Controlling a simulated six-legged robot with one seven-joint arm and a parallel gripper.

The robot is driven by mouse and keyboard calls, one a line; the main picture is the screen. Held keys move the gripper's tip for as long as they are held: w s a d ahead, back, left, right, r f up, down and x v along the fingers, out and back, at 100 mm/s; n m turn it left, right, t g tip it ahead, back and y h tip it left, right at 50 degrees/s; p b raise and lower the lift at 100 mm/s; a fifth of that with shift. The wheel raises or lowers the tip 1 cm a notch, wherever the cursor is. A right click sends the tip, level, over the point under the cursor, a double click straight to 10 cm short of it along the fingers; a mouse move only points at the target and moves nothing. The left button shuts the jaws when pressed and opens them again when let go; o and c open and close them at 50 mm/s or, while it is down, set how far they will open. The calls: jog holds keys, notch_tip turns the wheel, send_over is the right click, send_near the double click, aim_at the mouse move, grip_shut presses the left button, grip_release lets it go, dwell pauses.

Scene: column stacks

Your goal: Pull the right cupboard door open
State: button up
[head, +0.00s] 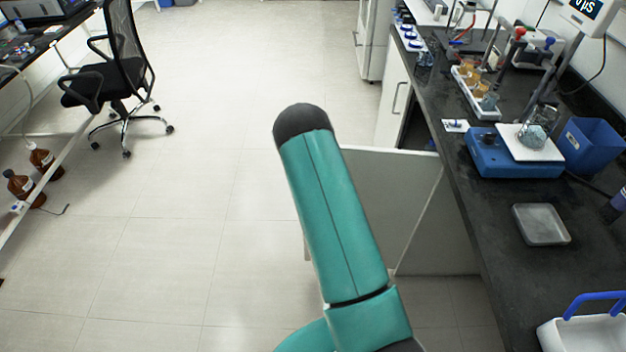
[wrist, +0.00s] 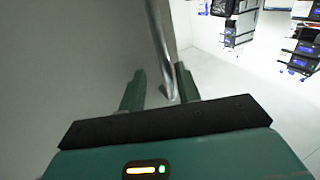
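The right cupboard door (head: 375,180) is a pale grey panel under the bench. In the head view it stands swung out from the bench front, with a dark opening beside it. My arm hides part of it. In the wrist view the door face (wrist: 70,60) fills the left side, and its metal bar handle (wrist: 157,35) runs down toward the gap between my fingers. My gripper (wrist: 160,78) is open, with space showing on both sides of the bar. I cannot tell how deep the bar sits between the fingertips. The head view does not show my fingers.
The black bench top (head: 480,215) carries a blue balance (head: 485,155), a grey tray (head: 541,224) and a white carrier (head: 585,335). An office chair (head: 105,80) stands left. The floor between is clear.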

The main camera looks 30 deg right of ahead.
jog(key=shift+a, duration=0.2)
jog(key=s+a, duration=0.2)
jog(key=s, duration=1.1)
jog(key=shift+s, duration=0.3)
jog(key=shift+a, duration=0.1)
